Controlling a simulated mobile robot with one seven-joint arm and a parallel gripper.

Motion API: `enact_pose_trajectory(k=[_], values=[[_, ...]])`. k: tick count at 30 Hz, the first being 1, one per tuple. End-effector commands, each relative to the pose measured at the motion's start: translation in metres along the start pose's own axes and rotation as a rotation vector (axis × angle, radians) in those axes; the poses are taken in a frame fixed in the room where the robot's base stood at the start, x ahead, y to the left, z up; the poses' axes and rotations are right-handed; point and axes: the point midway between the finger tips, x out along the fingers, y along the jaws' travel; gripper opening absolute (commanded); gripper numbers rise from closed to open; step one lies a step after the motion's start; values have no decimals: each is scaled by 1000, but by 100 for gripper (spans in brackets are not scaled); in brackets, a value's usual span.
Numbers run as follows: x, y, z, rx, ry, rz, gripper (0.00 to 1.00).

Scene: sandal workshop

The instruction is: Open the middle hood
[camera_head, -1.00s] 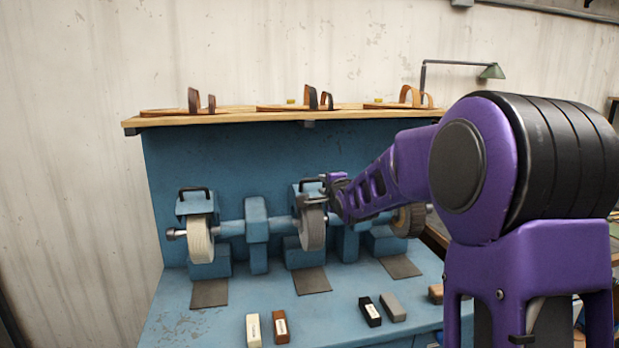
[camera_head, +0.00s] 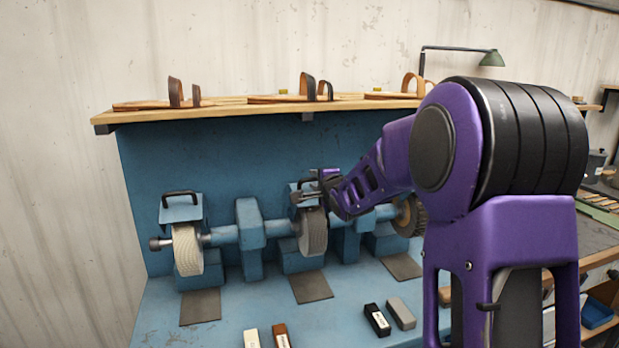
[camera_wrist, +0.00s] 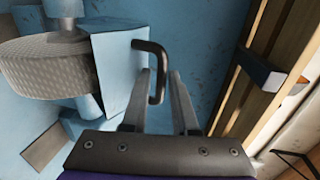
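The middle hood is a blue box with a black bar handle over the middle grinding wheel (camera_head: 313,232). In the head view most of the hood (camera_head: 296,188) is hidden behind my gripper (camera_head: 316,188). In the wrist view the hood (camera_wrist: 117,65) is at the left and its black handle (camera_wrist: 158,72) sticks out toward the right. My gripper (camera_wrist: 162,75) is open, with one finger on each side of the handle's outer bar. Small gaps seem to show between bar and fingers; contact is hard to tell. The hood looks down.
The left hood (camera_head: 181,209) with its handle stands over a pale wheel (camera_head: 187,250). A right wheel (camera_head: 407,217) is partly behind my arm. A wooden shelf (camera_head: 225,114) with sandals runs above. Several small blocks, such as a black one (camera_head: 376,319), lie on the blue bench (camera_head: 240,310).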

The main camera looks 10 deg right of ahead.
Motion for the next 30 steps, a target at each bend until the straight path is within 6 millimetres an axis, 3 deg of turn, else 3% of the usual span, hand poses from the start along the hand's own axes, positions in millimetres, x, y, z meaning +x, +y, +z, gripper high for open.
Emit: enact_pose_trajectory(k=[13, 18, 30], values=[[0, 1, -2, -1, 0, 0, 27], [0, 1, -2, -1, 0, 0, 0], [0, 1, -2, -1, 0, 0, 0]])
